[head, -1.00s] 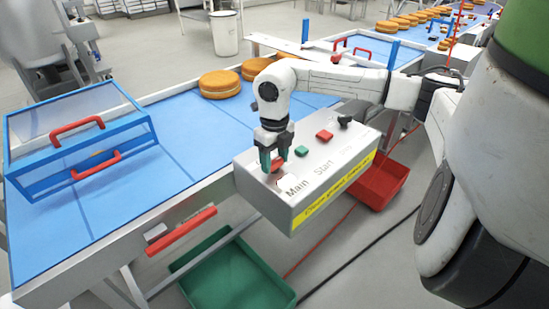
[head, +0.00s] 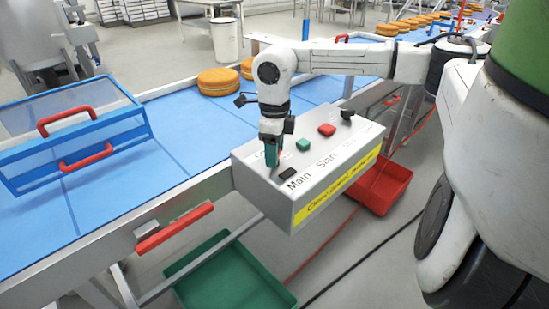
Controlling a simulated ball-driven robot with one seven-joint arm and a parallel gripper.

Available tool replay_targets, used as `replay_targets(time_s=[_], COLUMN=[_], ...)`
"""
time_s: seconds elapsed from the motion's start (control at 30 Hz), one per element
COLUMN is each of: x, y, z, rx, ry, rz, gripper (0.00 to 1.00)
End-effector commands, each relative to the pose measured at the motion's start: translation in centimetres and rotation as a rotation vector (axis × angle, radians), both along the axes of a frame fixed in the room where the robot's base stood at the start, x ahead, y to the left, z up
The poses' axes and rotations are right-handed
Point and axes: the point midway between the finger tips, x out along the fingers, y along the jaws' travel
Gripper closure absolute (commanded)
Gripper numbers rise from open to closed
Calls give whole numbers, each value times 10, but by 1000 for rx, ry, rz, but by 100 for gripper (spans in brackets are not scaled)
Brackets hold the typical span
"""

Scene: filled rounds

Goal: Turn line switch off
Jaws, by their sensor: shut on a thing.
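The control box (head: 305,170) is grey with a yellow label strip, at the edge of the blue conveyor. Its top has a dark switch (head: 287,173) beside the word Main, a green button (head: 303,145), a red button (head: 326,130) and a black knob (head: 347,113). My gripper (head: 271,160) points down at the box's near-left top, left of and behind the dark switch. Its fingers are close together on something small, which they hide. I cannot tell exactly which part they hold.
A blue-framed clear cover (head: 75,135) with red handles stands on the conveyor (head: 185,128) at left. Round cakes (head: 219,81) lie behind my gripper. A green bin (head: 228,275) and a red bin (head: 383,183) are below.

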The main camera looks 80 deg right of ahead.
Motion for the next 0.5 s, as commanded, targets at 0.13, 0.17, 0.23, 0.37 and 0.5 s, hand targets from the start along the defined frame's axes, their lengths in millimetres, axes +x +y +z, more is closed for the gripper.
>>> replay_targets(time_s=[0.13,0.17,0.23,0.37,0.5], x=[0,0,0,0,0], y=[-1,0,-1,0,0], z=[-3,-3,-3,-3,-2], rx=[-3,-2,-3,-2,-2], ry=[1,1,1,1,0], rz=[139,168,234,357,491], gripper=[75,75,75,75,75])
